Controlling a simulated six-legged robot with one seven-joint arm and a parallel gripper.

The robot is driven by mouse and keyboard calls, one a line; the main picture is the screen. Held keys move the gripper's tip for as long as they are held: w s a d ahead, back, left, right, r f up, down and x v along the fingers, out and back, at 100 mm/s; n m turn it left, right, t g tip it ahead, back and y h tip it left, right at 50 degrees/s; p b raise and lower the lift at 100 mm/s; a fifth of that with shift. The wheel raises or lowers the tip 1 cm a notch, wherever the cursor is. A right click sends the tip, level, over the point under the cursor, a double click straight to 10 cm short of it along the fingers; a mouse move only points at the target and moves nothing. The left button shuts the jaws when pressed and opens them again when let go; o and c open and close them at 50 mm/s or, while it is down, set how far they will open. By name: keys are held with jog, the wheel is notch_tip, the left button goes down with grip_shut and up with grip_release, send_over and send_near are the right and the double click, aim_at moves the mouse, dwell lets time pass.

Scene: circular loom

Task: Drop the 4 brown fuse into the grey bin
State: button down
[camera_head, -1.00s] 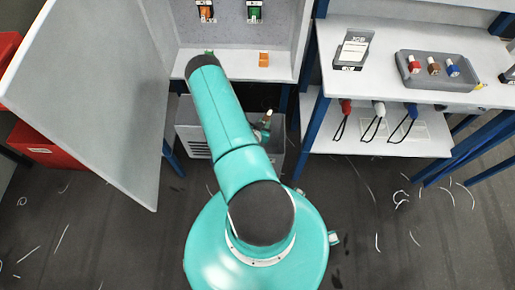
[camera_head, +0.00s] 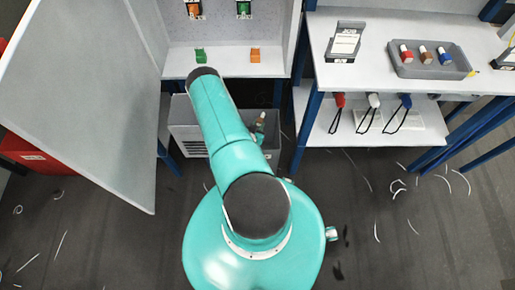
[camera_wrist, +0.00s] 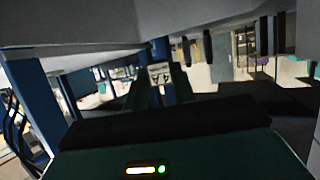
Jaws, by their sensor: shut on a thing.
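My gripper (camera_head: 260,128) is mostly hidden behind my arm in the head view, low over the grey bin (camera_head: 184,112) under the shelf. It is shut on a small fuse with a pale and brownish end (camera_head: 262,116). In the wrist view a pale label reading like "4A" (camera_wrist: 160,73) shows between the dark fingers, so I take it as the brown fuse. The bin's inside is mostly hidden by my arm. Another brown fuse (camera_head: 425,53) stands in a grey tray (camera_head: 458,68) on the right bench, between a red and a blue one.
A shelf (camera_head: 228,66) above the bin holds a green block (camera_head: 201,55) and an orange block (camera_head: 255,55). An open grey door panel (camera_head: 85,110) stands at left. Blue bench legs (camera_head: 308,125) stand right of the bin.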

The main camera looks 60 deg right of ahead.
jog(key=c, duration=1.1)
grip_release()
jog(key=shift+w, duration=0.1)
jog(key=v, duration=1.4)
jog(key=shift+d, duration=0.1)
